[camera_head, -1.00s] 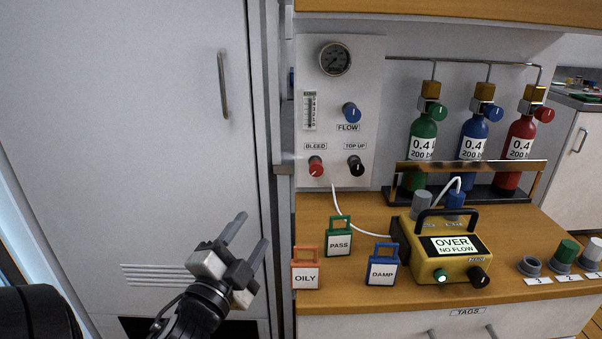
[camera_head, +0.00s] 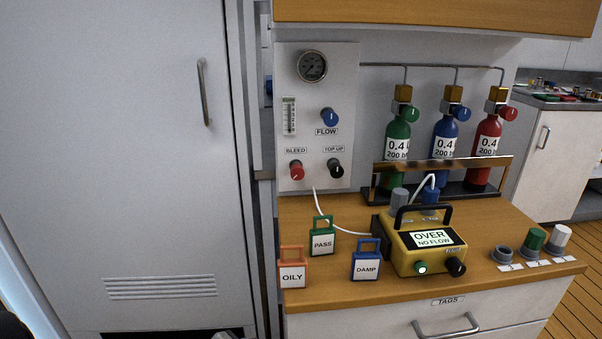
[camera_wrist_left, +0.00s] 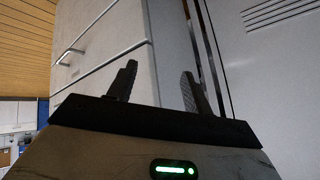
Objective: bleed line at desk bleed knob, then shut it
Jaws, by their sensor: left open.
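The red bleed knob (camera_head: 296,170) sits on the white panel (camera_head: 345,80) under the BLEED label, left of the black TOP-UP knob (camera_head: 336,168). The blue FLOW knob (camera_head: 330,117) and a round gauge (camera_head: 312,66) are above. The yellow analyser (camera_head: 425,245) on the desk reads OVER, NO FLOW, with a green light lit. My left gripper (camera_wrist_left: 158,88) shows in the left wrist view, its two fingers apart and empty, near the drawer fronts and the grey cabinet. It is well away from the knob. My right gripper is not in view.
Orange OILY (camera_head: 291,275), green PASS (camera_head: 322,243) and blue DAMP (camera_head: 366,267) tags stand along the desk's left front. Green, blue and red cylinders (camera_head: 487,150) stand behind a rail. Several caps (camera_head: 533,240) sit at the right. A tall grey cabinet (camera_head: 120,150) borders the desk's left.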

